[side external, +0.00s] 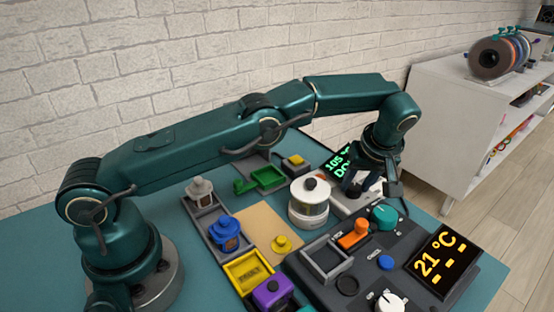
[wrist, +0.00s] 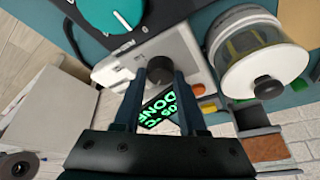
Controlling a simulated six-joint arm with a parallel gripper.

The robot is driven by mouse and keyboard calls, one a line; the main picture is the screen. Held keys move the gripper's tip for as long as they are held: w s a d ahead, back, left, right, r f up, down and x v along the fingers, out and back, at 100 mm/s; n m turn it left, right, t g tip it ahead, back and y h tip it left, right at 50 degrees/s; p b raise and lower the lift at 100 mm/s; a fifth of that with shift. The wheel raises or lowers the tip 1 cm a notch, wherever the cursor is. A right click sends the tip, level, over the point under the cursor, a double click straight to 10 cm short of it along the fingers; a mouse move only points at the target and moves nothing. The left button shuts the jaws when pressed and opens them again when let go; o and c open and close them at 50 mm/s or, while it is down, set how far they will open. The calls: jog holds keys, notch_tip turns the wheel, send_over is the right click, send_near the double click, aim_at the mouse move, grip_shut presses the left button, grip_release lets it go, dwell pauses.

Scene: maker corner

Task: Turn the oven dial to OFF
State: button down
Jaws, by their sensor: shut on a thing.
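A white unit (wrist: 193,47) carries a small display (wrist: 162,106) with green text that reads DONE and a temperature; in the side external view the display (side external: 338,163) reads 105 above DO, the rest hidden by my arm. A round black dial (wrist: 160,66) sits on the white unit. My gripper (wrist: 160,80) is shut on this dial, one finger on each side, from above. In the side external view my gripper (side external: 366,182) is over the white unit and covers most of it. I cannot read which mark the dial points to.
A clear jar with a white lid (side external: 309,200) stands close beside the white unit.

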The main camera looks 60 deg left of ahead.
dwell(0.6)
jog(key=shift+c, duration=2.3)
grip_release()
jog(key=shift+m, duration=0.3)
